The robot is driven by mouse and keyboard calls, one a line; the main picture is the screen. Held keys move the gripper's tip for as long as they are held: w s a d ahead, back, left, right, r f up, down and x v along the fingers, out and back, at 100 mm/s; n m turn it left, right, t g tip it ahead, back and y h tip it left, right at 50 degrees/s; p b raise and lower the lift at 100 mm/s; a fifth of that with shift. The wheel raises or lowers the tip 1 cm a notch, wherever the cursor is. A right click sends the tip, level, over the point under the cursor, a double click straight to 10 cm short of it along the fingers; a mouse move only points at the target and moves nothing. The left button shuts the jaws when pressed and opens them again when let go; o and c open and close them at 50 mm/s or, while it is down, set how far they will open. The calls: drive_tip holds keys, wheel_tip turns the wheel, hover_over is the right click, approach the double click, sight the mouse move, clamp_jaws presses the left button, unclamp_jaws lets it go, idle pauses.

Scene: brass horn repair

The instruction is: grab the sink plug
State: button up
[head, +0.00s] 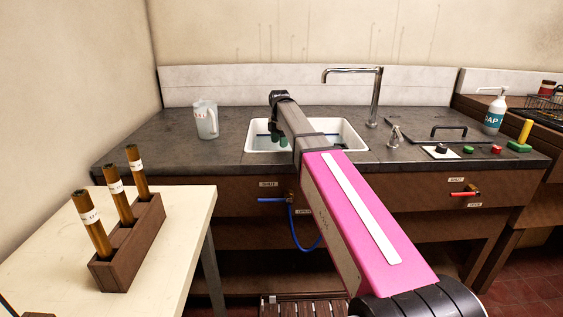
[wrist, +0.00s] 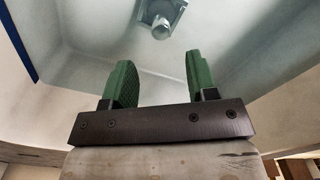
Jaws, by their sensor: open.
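The white sink (head: 356,138) is set in the dark counter, with my arm reaching over it. A black round piece (head: 441,147), which may be a plug, sits on a white card right of the sink. My gripper (head: 281,139) is over the sink basin. Its green fingers (wrist: 160,80) are apart with nothing between them, short of the fitting.
A tap (head: 376,95) rises behind the sink on the right. A clear jug (head: 206,119) stands left of the sink. A soap bottle (head: 495,114) and small red and green pieces are on the right.

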drive_tip(key=shift+w+d+f, duration=0.1)
drive_tip(key=shift+d+f, duration=0.1)
drive_tip(key=shift+f, duration=0.85)
drive_tip(key=shift+w+d+f, duration=0.1)
drive_tip(key=shift+d+f, duration=0.1)
drive_tip(key=shift+f, duration=0.9)
drive_tip(key=shift+w+d+f, duration=0.1)
drive_tip(key=shift+d+f, duration=0.1)
drive_tip(key=shift+f, duration=0.85)
clamp_jaws()
